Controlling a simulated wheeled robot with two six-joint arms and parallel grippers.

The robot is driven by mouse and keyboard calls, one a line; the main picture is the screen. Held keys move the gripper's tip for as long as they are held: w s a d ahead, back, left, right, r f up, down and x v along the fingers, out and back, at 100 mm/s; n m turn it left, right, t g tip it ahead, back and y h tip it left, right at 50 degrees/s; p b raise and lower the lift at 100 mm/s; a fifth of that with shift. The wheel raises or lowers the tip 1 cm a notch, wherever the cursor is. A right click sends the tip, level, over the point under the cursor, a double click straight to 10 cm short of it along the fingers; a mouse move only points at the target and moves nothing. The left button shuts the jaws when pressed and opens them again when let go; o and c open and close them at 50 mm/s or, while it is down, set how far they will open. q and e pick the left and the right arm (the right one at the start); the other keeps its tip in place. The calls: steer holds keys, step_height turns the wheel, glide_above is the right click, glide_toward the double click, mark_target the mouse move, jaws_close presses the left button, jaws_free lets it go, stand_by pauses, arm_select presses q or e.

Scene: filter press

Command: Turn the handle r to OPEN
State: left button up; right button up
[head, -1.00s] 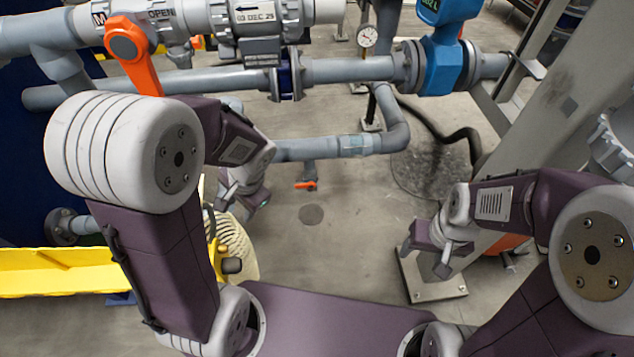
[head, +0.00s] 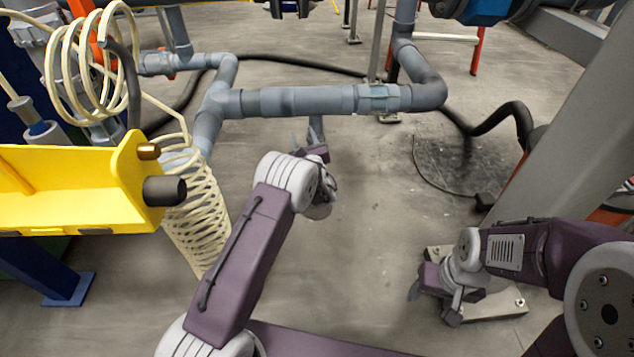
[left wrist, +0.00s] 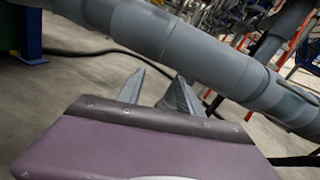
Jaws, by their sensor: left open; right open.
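No handle marked r can be made out now. That gripper is open, just below the pipe. In the left wrist view its two fingers (left wrist: 158,82) are apart, pointing toward the underside of the large grey pipe (left wrist: 190,50), with no handle visible between them. My right gripper (head: 432,300) is open and empty, low at the right above a floor plate.
A yellow beam (head: 70,185) with a black knob and a cream coiled hose (head: 200,215) stand left of my left arm. A grey column (head: 575,130) rises at the right. A black hose (head: 505,115) lies behind. The middle floor is clear.

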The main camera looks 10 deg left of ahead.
arm_select(q)
steer(key=d+f+m+t+h+b, duration=0.1)
steer(key=d+f+m+h+b, duration=0.2)
steer(key=f, duration=0.6)
steer(key=d+f+b, duration=0.2)
steer(key=f+b, duration=0.2)
steer(key=f, duration=0.5)
steer(key=a+r+m+p, duration=0.4)
steer(key=m+p, duration=0.3)
steer(key=m, duration=1.2)
steer(key=b+x, duration=0.6)
steer(key=b, duration=0.2)
steer(key=shift+w+f, duration=0.15)
steer(key=shift+w, duration=0.2)
arm_select(e)
step_height(320, 180, down, 12)
